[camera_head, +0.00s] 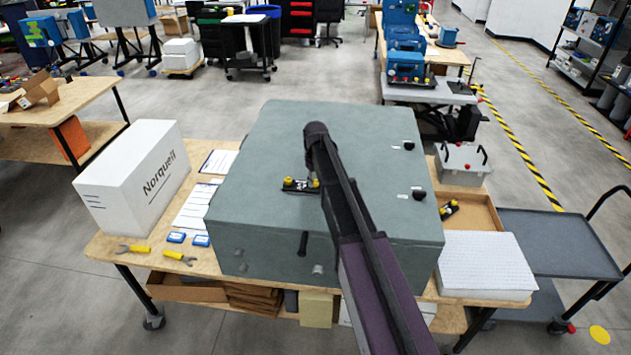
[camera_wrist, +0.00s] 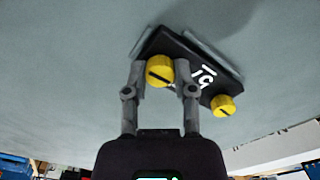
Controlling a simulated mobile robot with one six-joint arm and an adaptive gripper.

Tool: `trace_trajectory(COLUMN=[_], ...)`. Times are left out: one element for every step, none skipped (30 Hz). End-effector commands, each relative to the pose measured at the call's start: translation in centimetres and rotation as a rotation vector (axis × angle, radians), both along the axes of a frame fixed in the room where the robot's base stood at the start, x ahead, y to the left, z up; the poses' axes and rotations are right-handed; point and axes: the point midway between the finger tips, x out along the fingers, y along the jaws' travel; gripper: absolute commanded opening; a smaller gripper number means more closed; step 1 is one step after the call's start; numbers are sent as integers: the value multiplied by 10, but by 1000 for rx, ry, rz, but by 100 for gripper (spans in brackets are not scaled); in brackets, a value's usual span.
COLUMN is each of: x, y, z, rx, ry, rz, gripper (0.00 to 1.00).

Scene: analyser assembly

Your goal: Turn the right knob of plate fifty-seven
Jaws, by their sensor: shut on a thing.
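A black plate (camera_head: 300,187) with two yellow knobs lies on the grey-green top of the analyser (camera_head: 270,140). In the wrist view the same plate (camera_wrist: 190,55) appears turned over, with white digits partly hidden by a finger, so I cannot read the whole number. My gripper (camera_wrist: 160,82) has its two fingers on either side of one yellow slotted knob (camera_wrist: 159,71) and is shut on it. The other yellow knob (camera_wrist: 222,105) is free. In the head view my arm reaches over the right knob (camera_head: 315,182); the left knob (camera_head: 287,181) is clear.
Black knobs (camera_head: 408,145) (camera_head: 419,195) stand on the analyser's right side, and a black handle (camera_head: 303,243) is on its front. A white Norqueil box (camera_head: 140,180) stands left, near yellow-handled tools (camera_head: 180,257). A white stack (camera_head: 484,262) and open tray (camera_head: 475,208) are right.

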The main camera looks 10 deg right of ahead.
Motion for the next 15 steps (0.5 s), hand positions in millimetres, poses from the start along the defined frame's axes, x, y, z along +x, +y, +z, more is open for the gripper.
trace_trajectory(x=[0, 0, 0, 0, 0, 0, 0, 0, 0, 0, 0, 0, 0, 0, 0], y=[0, 0, 0, 0, 0, 0, 0, 0, 0, 0, 0, 0, 0, 0, 0], z=[0, 0, 0, 0, 0, 0, 0, 0, 0, 0, 0, 0, 0, 0, 0], rx=[0, 0, 0, 0, 0, 0, 0, 0, 0, 0, 0, 0, 0, 0, 0], ry=[0, 0, 0, 0, 0, 0, 0, 0, 0, 0, 0, 0, 0, 0, 0], rz=[-26, -40, -58, -69, -80, -91, -97, -104, -111, -114, -116, -118, -119, -120, -120], gripper=[0, 0, 0, 0, 0, 0, 0, 0, 0, 0, 0, 0, 0, 0, 0])
